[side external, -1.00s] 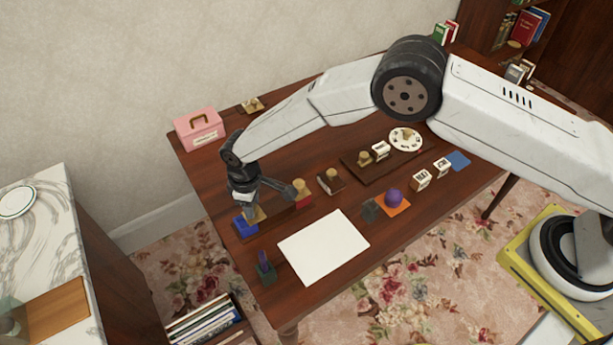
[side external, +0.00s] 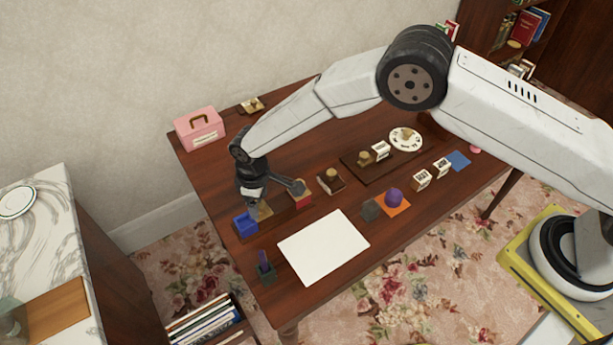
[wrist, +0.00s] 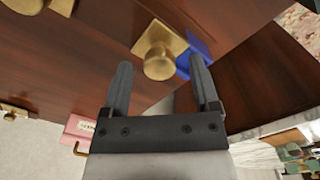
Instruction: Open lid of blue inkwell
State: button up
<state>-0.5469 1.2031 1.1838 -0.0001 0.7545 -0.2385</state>
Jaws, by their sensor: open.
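The blue inkwell (side external: 245,224) sits at the left end of a dark wooden stand on the desk. A square brass lid with a round knob (wrist: 158,54) lies beside the blue inkwell (wrist: 197,54) in the wrist view. In the side view the brass lid (side external: 264,210) is just right of the blue body and partly hidden by my gripper; I cannot tell whether it is joined to the inkwell. My gripper (wrist: 160,62) is open, with the knob showing between its fingers but not clamped. A red inkwell (side external: 303,200) stands at the stand's right end.
A pink box (side external: 199,130) stands at the desk's back left corner. White paper (side external: 323,246) lies at the front, with a dark pen holder (side external: 266,271) to its left.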

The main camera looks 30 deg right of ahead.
aim_at(263, 201)
jog(key=shift+r, duration=3.9)
jog(key=shift+d+r, duration=0.3)
jog(key=shift+d, duration=0.2)
jog(key=s+d+r+m+t, duration=0.1)
jog(key=s+d+r+m, duration=0.3)
jog(key=d, duration=0.7)
jog(key=s+d+r+m+t, duration=0.1)
jog(key=s+d+r+m, duration=0.2)
jog(key=s+d+r, duration=0.65)
jog(key=s+d+f+m, duration=0.2)
jog(key=s+d, duration=0.4)
jog(key=d, duration=0.1)
jog(key=shift+s+d+f+t, duration=0.2)
jog(key=shift+d+f+t, duration=0.1)
jog(key=shift+d, duration=0.05)
